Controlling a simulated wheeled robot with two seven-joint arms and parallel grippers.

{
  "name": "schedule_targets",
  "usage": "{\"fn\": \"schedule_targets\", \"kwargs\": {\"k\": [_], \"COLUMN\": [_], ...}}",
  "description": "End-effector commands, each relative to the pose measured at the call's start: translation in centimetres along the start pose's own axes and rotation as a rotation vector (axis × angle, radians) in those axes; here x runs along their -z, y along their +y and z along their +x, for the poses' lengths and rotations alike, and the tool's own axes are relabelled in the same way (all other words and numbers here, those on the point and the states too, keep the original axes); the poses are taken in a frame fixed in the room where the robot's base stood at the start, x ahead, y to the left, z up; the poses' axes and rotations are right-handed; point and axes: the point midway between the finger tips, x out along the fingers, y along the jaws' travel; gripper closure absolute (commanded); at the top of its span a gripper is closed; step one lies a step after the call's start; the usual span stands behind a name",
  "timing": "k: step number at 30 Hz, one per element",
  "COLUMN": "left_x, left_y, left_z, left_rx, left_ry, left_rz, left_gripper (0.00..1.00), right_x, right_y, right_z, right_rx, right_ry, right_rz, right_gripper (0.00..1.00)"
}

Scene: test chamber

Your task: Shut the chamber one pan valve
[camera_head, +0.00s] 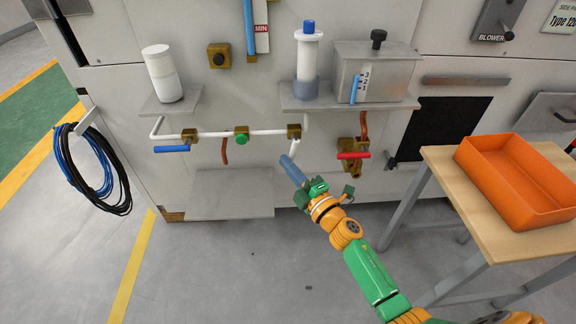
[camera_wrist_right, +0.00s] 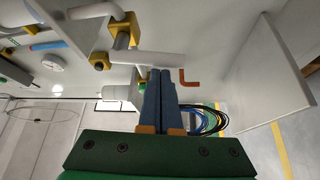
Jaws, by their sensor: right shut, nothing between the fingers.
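A white pipe (camera_head: 223,133) runs across the front of the machine and carries several brass valves. The left valve has a blue lever (camera_head: 172,149) lying level. The right valve (camera_head: 294,132) has a white lever (camera_head: 295,147) hanging down and slightly tilted. That white lever (camera_wrist_right: 155,58) also shows in the right wrist view, just beyond my fingertips. A separate valve with a red lever (camera_head: 353,156), lying level, is further right. I cannot tell which is the pan valve. My right gripper (camera_head: 285,159) is shut and empty, just below the white lever; contact is unclear. My left gripper is out of view.
A steel tank (camera_head: 372,75) and a clear cylinder (camera_head: 307,65) stand on the shelf above. A flat metal plate (camera_head: 228,193) sits below the pipe. A wooden table (camera_head: 440,165) with an orange tray (camera_head: 518,180) is at right. Coiled cables (camera_head: 98,170) hang at left.

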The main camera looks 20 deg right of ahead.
Motion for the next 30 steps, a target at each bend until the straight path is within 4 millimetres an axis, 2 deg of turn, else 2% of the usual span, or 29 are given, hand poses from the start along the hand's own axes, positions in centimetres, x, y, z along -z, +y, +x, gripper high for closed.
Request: {"fn": "schedule_targets", "kwargs": {"k": [5,12,15,30], "left_x": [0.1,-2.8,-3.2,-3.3], "left_y": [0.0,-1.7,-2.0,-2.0], "left_z": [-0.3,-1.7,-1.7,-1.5], "left_rx": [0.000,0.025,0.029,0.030], "left_ry": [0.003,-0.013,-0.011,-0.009], "left_rz": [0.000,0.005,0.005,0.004], "left_gripper": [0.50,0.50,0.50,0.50], "right_x": [-0.1,-1.6,-1.7,-1.9], "right_y": [0.2,0.7,0.4,0.1], "right_z": [0.0,-0.7,-0.8,-0.7], "right_rx": [0.006,0.098,0.115,0.117], "right_ry": [-0.001,-0.002,-0.002,-0.004], "right_rz": [-0.011,-0.165,-0.195,-0.199], "right_gripper": [1.00,1.00,1.00,1.00]}}
